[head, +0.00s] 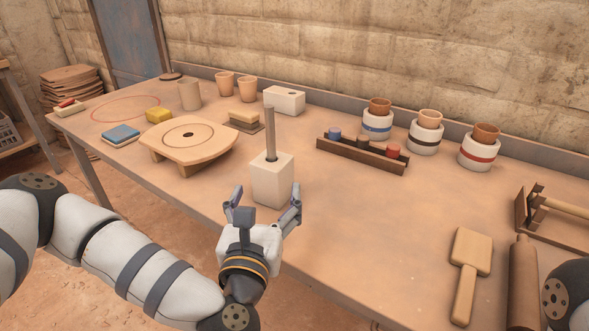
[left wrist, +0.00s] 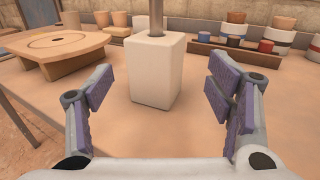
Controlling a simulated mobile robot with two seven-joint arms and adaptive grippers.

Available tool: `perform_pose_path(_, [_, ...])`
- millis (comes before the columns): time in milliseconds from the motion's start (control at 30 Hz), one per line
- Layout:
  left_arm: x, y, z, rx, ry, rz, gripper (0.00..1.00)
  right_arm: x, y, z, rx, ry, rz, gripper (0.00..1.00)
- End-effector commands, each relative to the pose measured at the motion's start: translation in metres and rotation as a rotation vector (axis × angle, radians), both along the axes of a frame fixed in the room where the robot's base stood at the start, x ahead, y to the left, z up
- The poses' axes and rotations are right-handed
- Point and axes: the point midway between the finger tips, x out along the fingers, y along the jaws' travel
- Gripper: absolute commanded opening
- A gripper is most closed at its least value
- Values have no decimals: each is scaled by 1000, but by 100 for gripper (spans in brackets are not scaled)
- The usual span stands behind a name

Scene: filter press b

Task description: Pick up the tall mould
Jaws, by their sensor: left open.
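The tall mould (head: 272,182) is a cream upright block with a grey rod standing up out of its top. It stands on the table near the front edge. In the left wrist view the tall mould (left wrist: 154,72) is centred ahead, beyond the fingertips. My left gripper (head: 262,203) is open and empty, just in front of the mould, its fingers spread to either side. In the left wrist view the fingers of my left gripper (left wrist: 158,92) show purple-grey pads, apart from the mould. My right gripper is not in view.
A round-topped wooden stand (head: 188,141) is left of the mould. A dark rack (head: 362,154) with coloured pieces is behind right. Banded white pots (head: 425,138) hold cups near the wall. A wooden paddle (head: 470,255) and a roller (head: 523,280) lie at right. Table right of the mould is clear.

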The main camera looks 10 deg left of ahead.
Motion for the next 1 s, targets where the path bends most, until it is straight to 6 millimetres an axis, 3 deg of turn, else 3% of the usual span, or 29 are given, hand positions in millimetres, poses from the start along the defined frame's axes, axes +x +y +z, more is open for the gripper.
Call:
perform_pose_path(100, [28, 4, 3, 3, -5, 2, 74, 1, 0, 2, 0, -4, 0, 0])
perform_pose_path(500, [93, 15, 6, 5, -1, -3, 74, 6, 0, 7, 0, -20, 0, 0])
perform_pose_path(800, [103, 16, 4, 5, 3, -6, 74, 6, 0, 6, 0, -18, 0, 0])
perform_pose_path(867, [103, 16, 4, 5, 3, -6, 63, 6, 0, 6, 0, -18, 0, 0])
perform_pose_path(1000, [103, 16, 4, 5, 3, -6, 31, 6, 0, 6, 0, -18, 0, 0])
